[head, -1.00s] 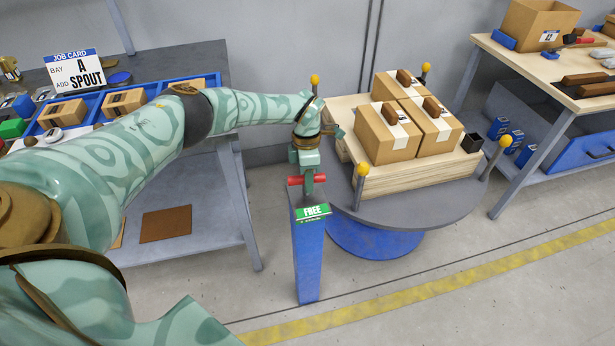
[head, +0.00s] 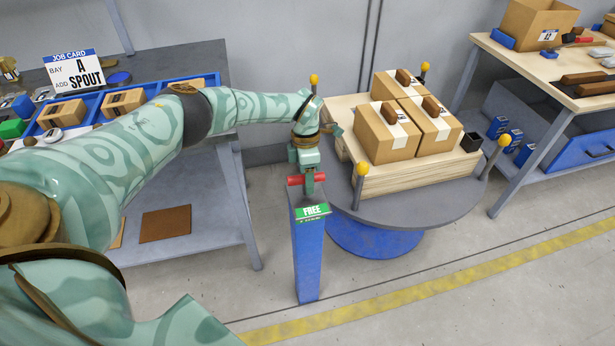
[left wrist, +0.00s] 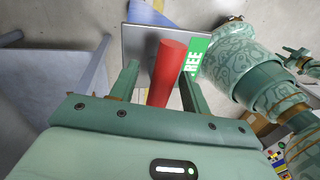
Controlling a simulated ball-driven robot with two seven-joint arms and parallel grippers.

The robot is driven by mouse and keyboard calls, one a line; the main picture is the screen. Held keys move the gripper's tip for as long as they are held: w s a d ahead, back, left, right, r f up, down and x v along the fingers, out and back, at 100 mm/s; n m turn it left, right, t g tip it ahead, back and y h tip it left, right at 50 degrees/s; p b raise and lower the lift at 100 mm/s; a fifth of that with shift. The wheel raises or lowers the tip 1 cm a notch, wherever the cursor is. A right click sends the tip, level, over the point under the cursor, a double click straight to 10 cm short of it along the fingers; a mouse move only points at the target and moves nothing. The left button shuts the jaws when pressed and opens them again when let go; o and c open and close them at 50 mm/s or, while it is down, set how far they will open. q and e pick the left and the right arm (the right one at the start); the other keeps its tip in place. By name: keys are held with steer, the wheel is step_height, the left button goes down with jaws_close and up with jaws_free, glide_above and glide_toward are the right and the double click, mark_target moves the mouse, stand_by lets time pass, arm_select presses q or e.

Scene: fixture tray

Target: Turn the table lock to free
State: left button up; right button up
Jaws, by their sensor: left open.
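The table lock is a red handle (head: 294,180) on top of a blue post (head: 308,262). A green sign (head: 312,211) reading FREE sits on the post's front edge. My left gripper (head: 308,180) is at the handle from above. In the left wrist view the red handle (left wrist: 168,65) lies between the two fingers of my left gripper (left wrist: 158,82), which are apart, with a gap visible on each side. The sign (left wrist: 194,60) shows partly behind the right finger.
The round grey turntable (head: 400,207) stands right of the post, carrying a wooden pallet (head: 395,182) with several cartons and yellow-tipped posts. A bench with a job card (head: 75,69) and blue trays is at left. Another bench (head: 545,68) stands at right. The floor in front is clear.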

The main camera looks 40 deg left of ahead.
arm_select(q)
step_height(320, 180, up, 16)
steer(key=w+a+p, duration=0.2)
steer(key=p, duration=0.1)
steer(key=shift+a, duration=0.15)
steer(key=shift+w+f, duration=0.1)
